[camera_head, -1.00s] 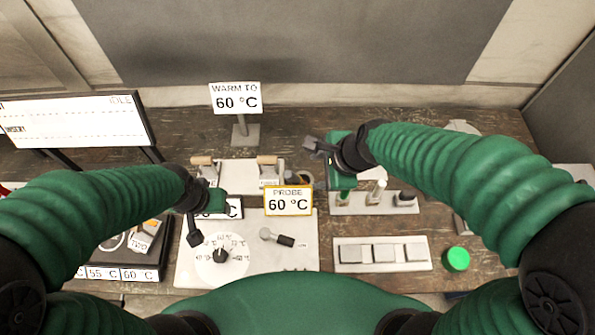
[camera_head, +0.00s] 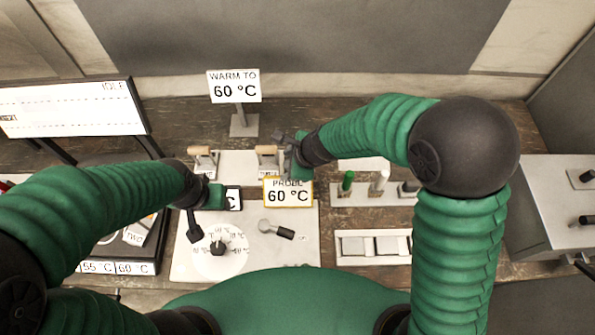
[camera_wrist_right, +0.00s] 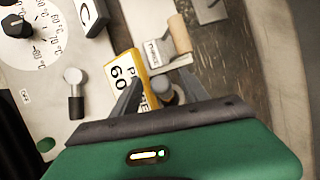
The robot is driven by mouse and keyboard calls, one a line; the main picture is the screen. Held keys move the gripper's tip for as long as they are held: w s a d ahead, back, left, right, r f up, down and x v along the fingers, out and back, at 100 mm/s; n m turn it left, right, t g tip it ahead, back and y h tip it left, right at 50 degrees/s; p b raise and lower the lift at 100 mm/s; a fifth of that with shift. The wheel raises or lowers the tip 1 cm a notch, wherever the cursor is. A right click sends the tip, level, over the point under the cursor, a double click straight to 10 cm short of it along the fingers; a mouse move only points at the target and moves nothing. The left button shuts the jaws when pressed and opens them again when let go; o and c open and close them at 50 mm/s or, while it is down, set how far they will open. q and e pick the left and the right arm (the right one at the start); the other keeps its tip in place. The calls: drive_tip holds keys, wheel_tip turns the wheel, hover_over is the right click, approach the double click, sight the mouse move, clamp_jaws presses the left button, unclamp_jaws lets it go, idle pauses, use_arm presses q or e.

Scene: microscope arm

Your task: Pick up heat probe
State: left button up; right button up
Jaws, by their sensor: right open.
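A grey cylinder with a dark round top (camera_wrist_right: 170,92), which looks like the heat probe, stands beside the yellow-framed PROBE 60 °C sign (camera_wrist_right: 130,82). The sign also shows in the head view (camera_head: 288,192). My right gripper (camera_head: 295,155) is open above this spot. In the wrist view its two fingers (camera_wrist_right: 160,76) lie on either side of the cylinder, with nothing gripped; whether they touch it I cannot tell. The cylinder is hidden by the gripper in the head view. My left gripper (camera_head: 195,228) hangs over the left side of the dial panel; its jaw opening is unclear.
Two wooden-handled tools (camera_head: 204,158) (camera_head: 267,157) stand on a white base behind the panel (camera_head: 185,262). A rack (camera_head: 362,196) with upright pieces is to the right. A WARM TO 60 °C sign (camera_head: 234,86) stands behind. A white switch block (camera_head: 373,247) is at the front right.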

drive_tip(key=shift+w+a+f, duration=0.1)
drive_tip(key=shift+w+f, duration=0.05)
drive_tip(key=shift+f, duration=0.2)
drive_tip(key=shift+r, duration=0.15)
drive_tip(key=c, duration=0.7)
clamp_jaws()
drive_tip(key=shift+f, duration=0.2)
